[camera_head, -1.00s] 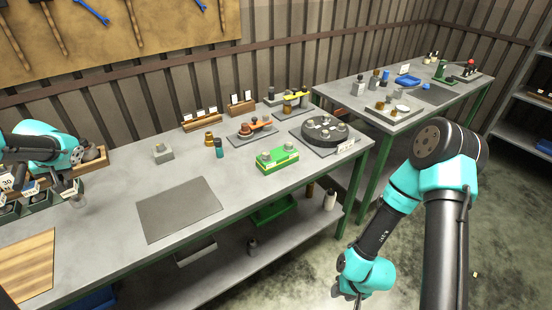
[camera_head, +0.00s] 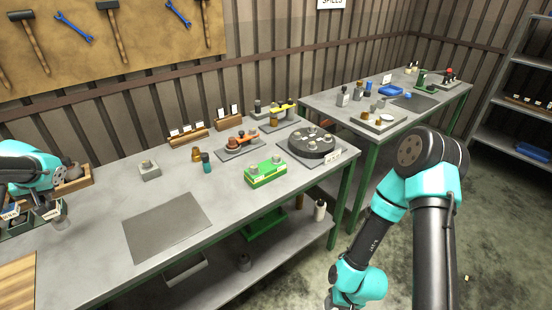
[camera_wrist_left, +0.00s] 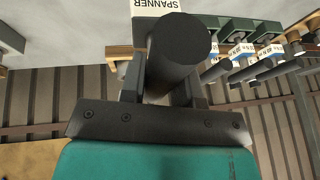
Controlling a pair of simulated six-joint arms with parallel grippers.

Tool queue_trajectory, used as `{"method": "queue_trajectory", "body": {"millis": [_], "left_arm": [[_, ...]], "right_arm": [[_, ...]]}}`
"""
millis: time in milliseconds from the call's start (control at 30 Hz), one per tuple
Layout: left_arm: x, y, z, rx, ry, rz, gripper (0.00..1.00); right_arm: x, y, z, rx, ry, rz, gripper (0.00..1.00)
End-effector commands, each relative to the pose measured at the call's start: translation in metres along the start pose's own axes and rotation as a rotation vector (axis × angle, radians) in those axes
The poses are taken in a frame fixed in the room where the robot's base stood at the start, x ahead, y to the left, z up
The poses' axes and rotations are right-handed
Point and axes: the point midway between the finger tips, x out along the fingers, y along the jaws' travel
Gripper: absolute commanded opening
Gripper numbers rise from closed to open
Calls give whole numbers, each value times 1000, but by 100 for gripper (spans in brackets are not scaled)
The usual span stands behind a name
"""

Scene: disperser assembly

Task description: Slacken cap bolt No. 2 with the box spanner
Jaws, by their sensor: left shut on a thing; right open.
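My left gripper (camera_head: 56,214) is at the left edge of the head view, over the left end of the bench near small dark labelled bins. In the left wrist view it is shut on a dark thick cylinder, the box spanner (camera_wrist_left: 180,40), whose round end faces the camera. A label reading SPANNER (camera_wrist_left: 158,6) shows behind it. The black round cap (camera_head: 311,146) with several grey bolts lies on a grey plate at the bench's right end, far from the left gripper. I cannot tell which bolt is No. 2. My right gripper (camera_head: 331,301) is open, partly cut off at the bottom edge.
A green block (camera_head: 265,175) with grey knobs stands left of the cap. A teal bottle (camera_head: 206,162), an orange fixture (camera_head: 240,142) and a grey block (camera_head: 149,170) stand farther left. A grey mat (camera_head: 167,228) lies bare at the bench's front. A second bench (camera_head: 445,98) is behind right.

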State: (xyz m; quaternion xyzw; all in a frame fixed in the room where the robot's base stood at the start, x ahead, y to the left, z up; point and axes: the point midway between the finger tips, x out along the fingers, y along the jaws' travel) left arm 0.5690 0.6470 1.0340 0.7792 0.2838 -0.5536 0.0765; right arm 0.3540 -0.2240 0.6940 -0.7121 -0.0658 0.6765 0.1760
Motion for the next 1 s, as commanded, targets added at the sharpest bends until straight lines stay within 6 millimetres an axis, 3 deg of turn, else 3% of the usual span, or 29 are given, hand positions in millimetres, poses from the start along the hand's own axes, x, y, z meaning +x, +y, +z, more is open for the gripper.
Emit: {"method": "queue_trajectory", "body": {"millis": [333, 467, 667, 1000], "left_arm": [[-1, 1, -1, 1, 2, 1, 0], [-6, 12, 0, 12, 4, 8, 0], [-28, 61, 4, 57, 9, 37, 0], [-96, 185, 36, 188, 28, 107, 0]], "right_arm": [[0, 0, 0, 0, 0, 0, 43], [0, 0, 0, 0, 0, 0, 43], [0, 0, 0, 0, 0, 0, 43], [0, 0, 0, 0, 0, 0, 43]]}}
